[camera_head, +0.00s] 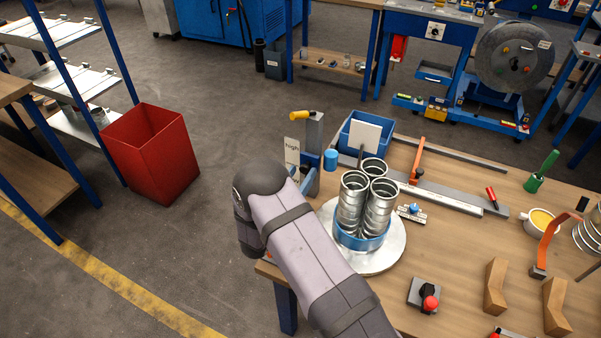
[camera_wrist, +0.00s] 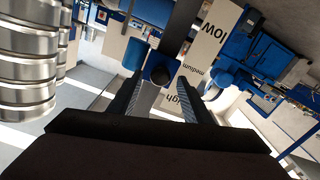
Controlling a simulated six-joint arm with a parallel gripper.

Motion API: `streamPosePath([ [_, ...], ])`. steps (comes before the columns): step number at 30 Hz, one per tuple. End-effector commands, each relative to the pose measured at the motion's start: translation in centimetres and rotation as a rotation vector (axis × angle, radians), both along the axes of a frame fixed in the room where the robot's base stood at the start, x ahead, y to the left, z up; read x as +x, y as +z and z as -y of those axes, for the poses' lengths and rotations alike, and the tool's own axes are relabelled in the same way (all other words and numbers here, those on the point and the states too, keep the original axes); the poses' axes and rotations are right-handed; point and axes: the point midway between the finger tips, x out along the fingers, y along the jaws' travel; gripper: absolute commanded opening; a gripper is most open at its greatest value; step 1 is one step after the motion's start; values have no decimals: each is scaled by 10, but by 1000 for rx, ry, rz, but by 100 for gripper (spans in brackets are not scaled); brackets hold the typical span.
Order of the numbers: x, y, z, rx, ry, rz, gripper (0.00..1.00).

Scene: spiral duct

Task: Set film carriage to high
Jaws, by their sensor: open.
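The film carriage (camera_head: 311,164) is a blue block on an upright grey post (camera_head: 314,132) at the table's left back corner. A white plate (camera_head: 291,158) beside it reads high at the top. In the wrist view the plate (camera_wrist: 204,55) appears upside down, with low, medium and high readable. The blue carriage (camera_wrist: 165,57) there carries a dark round knob (camera_wrist: 162,74). My gripper (camera_wrist: 164,82) is open, its two fingers on either side of the knob in the picture; contact is not visible.
Spiral duct pieces (camera_head: 365,199) stand in a blue ring on a round plate (camera_head: 395,246), close right of the post; they show at left in the wrist view (camera_wrist: 28,55). A blue bin (camera_head: 349,130) stands behind. A red bin (camera_head: 150,155) is on the floor.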

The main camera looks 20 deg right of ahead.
Motion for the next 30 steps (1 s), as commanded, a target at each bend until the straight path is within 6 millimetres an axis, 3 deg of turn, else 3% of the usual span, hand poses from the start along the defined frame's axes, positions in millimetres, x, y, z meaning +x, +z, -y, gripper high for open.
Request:
streamPosePath([
  [11, 4, 0, 3, 0, 1, 0, 44],
  [15, 3, 0, 3, 0, 1, 0, 11],
  [17, 3, 0, 3, 0, 1, 0, 0],
  [23, 4, 7, 3, 0, 0, 1, 0],
  [30, 4, 46, 3, -1, 1, 5, 0],
])
